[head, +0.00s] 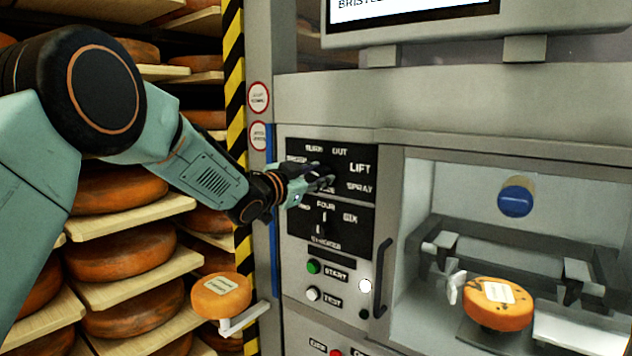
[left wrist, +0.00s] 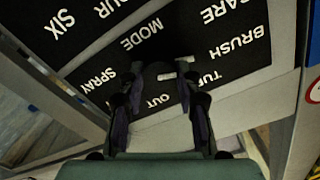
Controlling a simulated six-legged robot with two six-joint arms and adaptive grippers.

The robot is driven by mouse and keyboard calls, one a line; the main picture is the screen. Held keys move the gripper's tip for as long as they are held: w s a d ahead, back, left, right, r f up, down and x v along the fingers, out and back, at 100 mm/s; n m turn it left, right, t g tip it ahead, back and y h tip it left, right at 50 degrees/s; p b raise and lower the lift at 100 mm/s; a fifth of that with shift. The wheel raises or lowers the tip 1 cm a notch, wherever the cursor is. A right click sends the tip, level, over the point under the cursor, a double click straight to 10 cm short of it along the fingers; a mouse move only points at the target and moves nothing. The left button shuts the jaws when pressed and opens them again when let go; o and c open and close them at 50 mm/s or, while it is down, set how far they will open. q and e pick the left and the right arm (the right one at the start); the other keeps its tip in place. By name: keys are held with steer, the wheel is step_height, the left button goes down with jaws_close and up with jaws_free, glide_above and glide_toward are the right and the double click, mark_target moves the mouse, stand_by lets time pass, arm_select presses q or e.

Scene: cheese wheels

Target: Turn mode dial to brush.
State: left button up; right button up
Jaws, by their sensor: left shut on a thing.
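The black mode panel (head: 364,150) carries white labels; TURN OUT, LIFT and SPRAY can be made out in the head view. My left gripper (head: 322,180) is at this panel, its fingers covering the mode dial there. In the left wrist view, the panel appears upside down, with the BRUSH label (left wrist: 236,42) at the upper right. The dark mode dial (left wrist: 160,74) sits between the fingertips of my left gripper (left wrist: 160,88), which is shut on it. Which label the dial points at cannot be told. My right gripper is not in view.
Below is a second dial panel (head: 350,222), then a green START button (head: 313,267) and white TEST button (head: 313,293). A door handle (head: 382,278) stands out to the right. A cheese wheel (head: 498,303) sits in the machine bay. Cheese shelves (head: 130,218) fill the left.

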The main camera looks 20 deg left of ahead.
arm_select(q)
steer(key=shift+m, duration=0.4)
steer(key=o, duration=0.8)
steer(key=shift+c, duration=0.2)
steer(key=o, duration=0.4)
steer(key=shift+w+f, duration=0.1)
steer(key=shift+w, duration=0.2)
steer(key=shift+s+a, duration=0.1)
steer(key=shift+s, duration=0.3)
steer(key=v, duration=1.1)
steer(key=shift+s, duration=0.25)
